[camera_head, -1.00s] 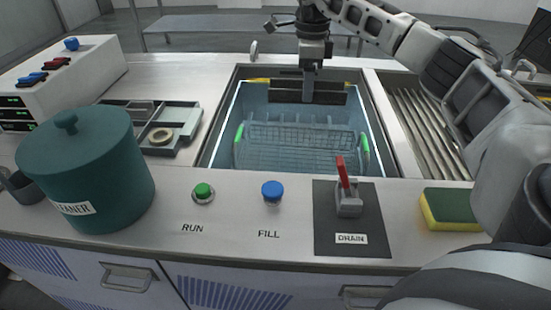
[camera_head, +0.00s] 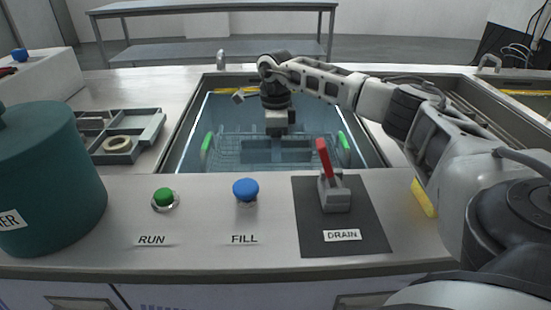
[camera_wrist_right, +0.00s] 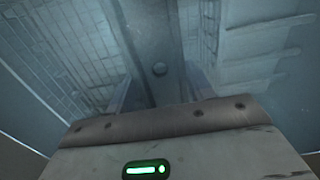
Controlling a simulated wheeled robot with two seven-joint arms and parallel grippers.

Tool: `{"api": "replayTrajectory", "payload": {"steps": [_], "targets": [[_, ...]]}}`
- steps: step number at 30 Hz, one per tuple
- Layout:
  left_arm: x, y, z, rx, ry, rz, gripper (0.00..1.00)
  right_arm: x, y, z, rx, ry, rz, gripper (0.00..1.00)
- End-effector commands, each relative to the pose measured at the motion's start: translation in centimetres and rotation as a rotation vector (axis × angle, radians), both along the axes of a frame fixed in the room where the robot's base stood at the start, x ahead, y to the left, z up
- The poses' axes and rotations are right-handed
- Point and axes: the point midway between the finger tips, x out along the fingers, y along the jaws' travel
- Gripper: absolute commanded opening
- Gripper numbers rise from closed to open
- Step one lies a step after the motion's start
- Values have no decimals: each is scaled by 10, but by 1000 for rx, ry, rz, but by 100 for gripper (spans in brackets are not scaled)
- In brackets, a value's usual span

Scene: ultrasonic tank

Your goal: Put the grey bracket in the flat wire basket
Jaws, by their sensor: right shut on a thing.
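The wire basket (camera_head: 228,150) with green handles is in the tank under clear bluish water. My right gripper (camera_head: 275,157) reaches down into the tank over the middle of the basket; its lower part is under water and blurred. In the right wrist view the gripper (camera_wrist_right: 165,92) is shut on a long grey piece with a round hole, which looks like the grey bracket (camera_wrist_right: 155,35). Wire mesh (camera_wrist_right: 65,50) shows behind it on the left. I cannot tell whether the bracket touches the basket. The bracket is not distinct in the head view. My left gripper is out of view.
The tank's steel rim (camera_head: 180,140) surrounds the water. In front are a green button (camera_head: 163,198), a blue button (camera_head: 245,188) and a red drain lever (camera_head: 324,160). A teal pot (camera_head: 50,180) and a grey tray (camera_head: 150,125) stand left; a sponge (camera_head: 424,198) lies right.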

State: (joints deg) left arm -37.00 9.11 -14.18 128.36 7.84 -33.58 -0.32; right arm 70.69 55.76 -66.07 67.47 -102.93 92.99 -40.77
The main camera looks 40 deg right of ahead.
Motion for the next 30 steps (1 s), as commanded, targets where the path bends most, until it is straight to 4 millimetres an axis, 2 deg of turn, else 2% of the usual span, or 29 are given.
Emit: {"api": "replayTrajectory", "payload": {"steps": [10, 21, 22, 24, 30], "targets": [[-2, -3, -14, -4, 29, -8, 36, 0, 0, -37, 1, -1, 0, 15], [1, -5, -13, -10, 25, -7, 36, 0, 0, -41, 1, -2, 0, 15], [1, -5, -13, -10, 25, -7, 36, 0, 0, -41, 0, 0, 0, 59], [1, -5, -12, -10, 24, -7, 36, 0, 0, -41, 0, 0, 0, 75], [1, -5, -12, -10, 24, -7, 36, 0, 0, -41, 0, 0, 0, 75]]}}
